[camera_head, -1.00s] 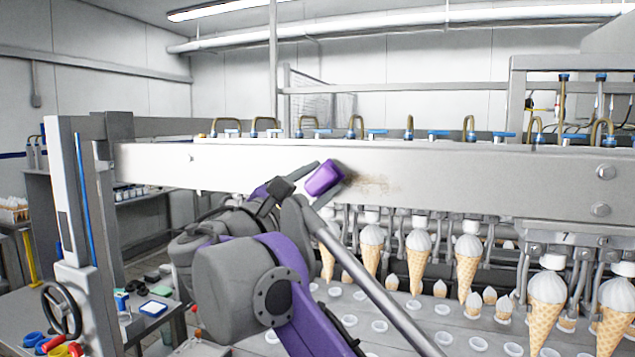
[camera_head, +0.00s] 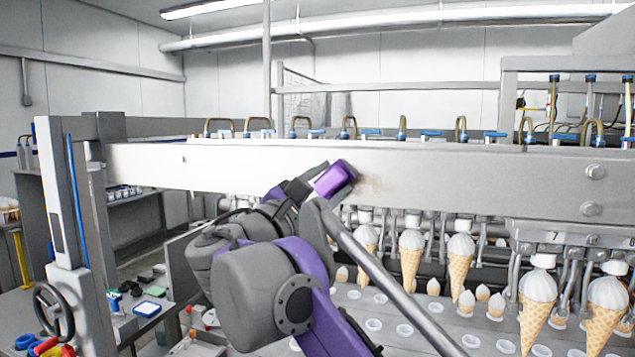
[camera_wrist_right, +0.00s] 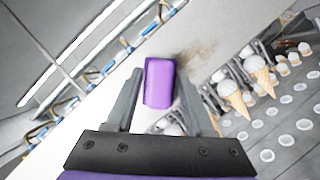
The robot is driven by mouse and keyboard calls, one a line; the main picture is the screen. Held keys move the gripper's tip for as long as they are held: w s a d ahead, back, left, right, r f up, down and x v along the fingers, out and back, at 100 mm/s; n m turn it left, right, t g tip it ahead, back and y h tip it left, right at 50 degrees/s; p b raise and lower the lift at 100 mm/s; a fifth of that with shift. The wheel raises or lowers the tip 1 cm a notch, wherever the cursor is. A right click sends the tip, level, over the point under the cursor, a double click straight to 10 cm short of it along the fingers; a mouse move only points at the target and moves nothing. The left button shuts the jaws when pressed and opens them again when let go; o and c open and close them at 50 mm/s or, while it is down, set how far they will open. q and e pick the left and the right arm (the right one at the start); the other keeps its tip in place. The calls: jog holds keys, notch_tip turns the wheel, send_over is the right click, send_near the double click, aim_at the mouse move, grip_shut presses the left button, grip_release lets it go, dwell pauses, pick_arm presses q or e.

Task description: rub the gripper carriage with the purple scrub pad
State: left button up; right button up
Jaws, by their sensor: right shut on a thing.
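The purple scrub pad (camera_head: 334,179) is between the fingers of my right gripper (camera_head: 337,180), which is shut on it. The pad is in front of the pale metal gripper carriage (camera_head: 470,178), a long beam across the view. Whether it touches the face is hard to tell. A brownish smear (camera_head: 372,186) shows on the beam just right of the pad. The right wrist view shows the pad (camera_wrist_right: 158,82) between the two grey fingers, with the smear (camera_wrist_right: 196,62) to its upper right. My left gripper is not in view.
Several ice cream cones (camera_head: 460,262) hang below the beam over a tray plate with round holes (camera_head: 404,330). Hoses with blue fittings (camera_head: 349,128) line the beam's top. A handwheel (camera_head: 52,312) and a cluttered side table (camera_head: 150,330) stand at left.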

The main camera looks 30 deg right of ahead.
aim_at(386, 175)
jog(key=shift+s+d+r+p, duration=0.1)
jog(key=shift+s+d+p, duration=0.3)
jog(key=shift+s+d, duration=2.8)
jog(key=shift+s, duration=0.2)
jog(key=shift+s+d, duration=0.45)
jog(key=shift+s, duration=0.2)
jog(key=shift+p, duration=0.45)
jog(key=shift+w+a+p, duration=0.4)
jog(key=shift+w+a, duration=0.8)
jog(key=shift+w, duration=0.2)
jog(key=shift+w+a, duration=0.5)
jog(key=shift+w+a+p, duration=0.4)
jog(key=shift+w+a, duration=0.25)
jog(key=shift+w, duration=0.2)
jog(key=shift+w+a, duration=0.5)
jog(key=shift+w+a+p, duration=0.35)
jog(key=shift+w+a, duration=0.25)
jog(key=shift+w, duration=0.15)
jog(key=shift+w+a, duration=1.05)
jog(key=shift+w, duration=0.15)
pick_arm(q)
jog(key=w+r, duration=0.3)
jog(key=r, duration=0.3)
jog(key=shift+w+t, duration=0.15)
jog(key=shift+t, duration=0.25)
pick_arm(e)
jog(key=shift+s, duration=0.1)
